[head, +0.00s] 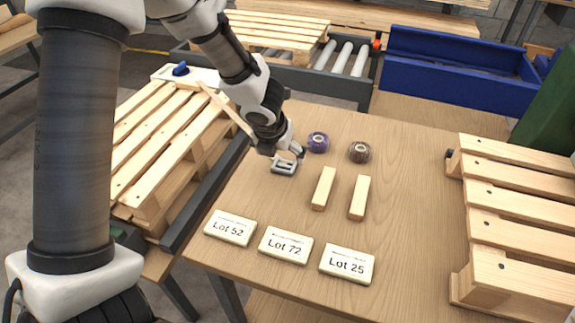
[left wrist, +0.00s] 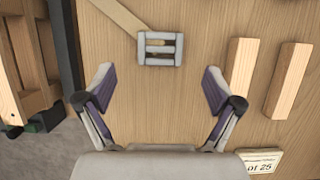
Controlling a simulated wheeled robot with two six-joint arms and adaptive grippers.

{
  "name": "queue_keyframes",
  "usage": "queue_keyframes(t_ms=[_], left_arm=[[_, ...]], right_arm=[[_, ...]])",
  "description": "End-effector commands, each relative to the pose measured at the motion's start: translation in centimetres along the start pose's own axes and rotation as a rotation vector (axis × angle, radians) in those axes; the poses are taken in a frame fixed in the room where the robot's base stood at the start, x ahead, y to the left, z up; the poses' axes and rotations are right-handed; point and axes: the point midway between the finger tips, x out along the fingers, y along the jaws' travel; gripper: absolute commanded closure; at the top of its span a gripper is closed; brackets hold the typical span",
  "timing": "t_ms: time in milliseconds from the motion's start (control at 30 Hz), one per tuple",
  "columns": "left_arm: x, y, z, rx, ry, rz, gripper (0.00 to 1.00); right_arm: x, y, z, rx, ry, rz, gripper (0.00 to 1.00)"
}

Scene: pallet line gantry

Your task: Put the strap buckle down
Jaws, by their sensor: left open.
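The grey metal strap buckle (head: 284,165) appears to lie on the wooden table, left of the middle. In the left wrist view the buckle (left wrist: 160,48) shows its frame and crossbars, with a pale strap (left wrist: 114,14) running from it to the upper left. My left gripper (head: 291,152) is right by the buckle in the head view. In the left wrist view its two fingers (left wrist: 159,88) are spread wide with nothing between them, and the buckle is beyond the fingertips. My right gripper is not in view.
A purple tape roll (head: 318,142), a brown tape roll (head: 359,152) and two wooden blocks (head: 323,188) (head: 359,197) stand right of the buckle. Lot cards (head: 285,244) line the front. Pallets flank the table at left (head: 150,130) and right (head: 510,225). A blue bin (head: 450,75) is behind.

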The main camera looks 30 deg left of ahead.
Motion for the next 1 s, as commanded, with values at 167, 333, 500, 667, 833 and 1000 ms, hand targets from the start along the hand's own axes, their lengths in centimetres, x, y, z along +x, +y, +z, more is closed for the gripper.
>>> queue_keyframes(t_ms=[167,333,500,667,833,1000], left_arm=[[3.6,0.0,-0.7,-0.002,0.002,0.0,0.08],[4.8,0.0,-0.4,-0.002,0.001,0.0,0.08],[4.7,0.0,-0.4,-0.002,0.001,-0.001,0.19],[4.7,0.0,-0.4,-0.002,0.001,0.0,0.74],[4.7,0.0,-0.4,-0.002,0.002,-0.001,0.8],[4.6,0.0,-0.4,-0.002,0.002,0.0,0.8]], right_arm=[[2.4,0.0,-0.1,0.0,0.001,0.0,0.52],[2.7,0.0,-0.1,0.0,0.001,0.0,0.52],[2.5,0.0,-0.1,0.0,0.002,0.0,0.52],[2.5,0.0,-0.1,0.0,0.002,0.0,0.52],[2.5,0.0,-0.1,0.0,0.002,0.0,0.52],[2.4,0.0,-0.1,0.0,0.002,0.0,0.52]])
